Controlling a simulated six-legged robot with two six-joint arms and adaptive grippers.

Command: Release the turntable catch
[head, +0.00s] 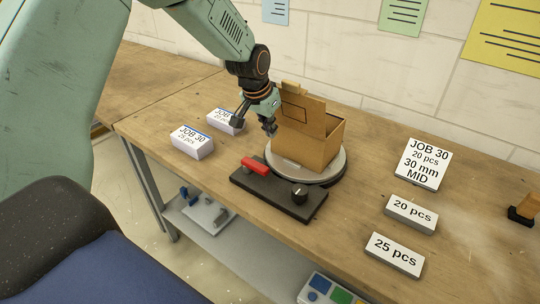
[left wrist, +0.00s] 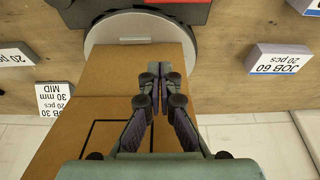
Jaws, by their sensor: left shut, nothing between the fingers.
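The round grey turntable (head: 333,177) carries an open cardboard box (head: 318,150) with its flap standing up. A dark base plate (head: 270,193) lies in front of it, with a red bar-shaped lever (head: 255,165) and a black knob (head: 299,194). No label tells which is the catch. My left gripper (head: 270,129) is at the left of the box, above the turntable's far left side and apart from the lever. In the left wrist view, its fingers (left wrist: 160,72) are shut and empty, over the box edge (left wrist: 110,85) with the turntable rim (left wrist: 140,28) beyond. My right gripper is not in view.
Two white label blocks (head: 192,142) stand at the left, one partly behind my gripper. A JOB 30 sign (head: 423,163), a 20 pcs block (head: 410,213) and a 25 pcs block (head: 394,255) stand at the right. A wall is behind the table.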

